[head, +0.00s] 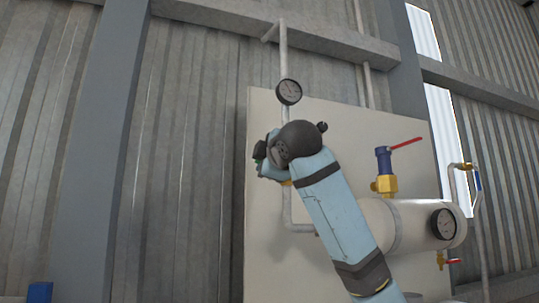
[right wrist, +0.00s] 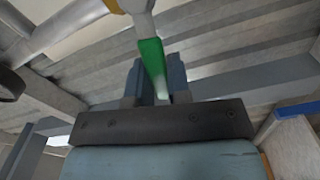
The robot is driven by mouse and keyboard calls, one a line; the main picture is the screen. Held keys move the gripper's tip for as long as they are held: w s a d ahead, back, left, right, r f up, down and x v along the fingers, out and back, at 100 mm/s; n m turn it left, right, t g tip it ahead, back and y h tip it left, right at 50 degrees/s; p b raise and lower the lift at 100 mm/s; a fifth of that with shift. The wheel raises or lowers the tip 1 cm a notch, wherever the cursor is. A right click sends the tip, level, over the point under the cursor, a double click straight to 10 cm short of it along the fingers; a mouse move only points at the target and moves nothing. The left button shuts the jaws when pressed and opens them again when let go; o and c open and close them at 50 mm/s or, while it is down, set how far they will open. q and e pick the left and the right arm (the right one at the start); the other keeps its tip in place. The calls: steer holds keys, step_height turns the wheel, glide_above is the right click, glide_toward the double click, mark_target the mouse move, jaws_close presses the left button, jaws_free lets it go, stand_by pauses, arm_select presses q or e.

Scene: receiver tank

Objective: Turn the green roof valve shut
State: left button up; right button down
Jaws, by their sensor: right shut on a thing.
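The green valve handle (right wrist: 152,62) runs down between the two fingers of my right gripper (right wrist: 155,78) in the right wrist view. The fingers are shut on it. A pale stem joins it to a brass-yellow part at the top of that view. In the head view my right gripper (head: 260,160) is at the pipe on the front of the pale panel, and my wrist hides most of the valve. Only a speck of green and a bit of brass (head: 287,183) show there. My left gripper is in neither view.
A round gauge (head: 289,92) sits on the pipe just above my wrist. To the right are a brass valve with a red lever (head: 405,143), the white tank (head: 410,226) and its gauge (head: 444,224). The pale panel (head: 330,125) stands behind. Space left of the panel looks open.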

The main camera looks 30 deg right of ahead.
steer(key=shift+f+n+p, duration=0.3)
steer(key=shift+f+n, duration=0.35)
steer(key=shift+n, duration=0.45)
steer(key=shift+f, duration=0.1)
steer(key=c, duration=1.1)
jaws_free()
steer(key=shift+o, duration=0.2)
steer(key=shift+w, duration=0.1)
steer(key=b+v, duration=0.4)
steer(key=v, duration=1)
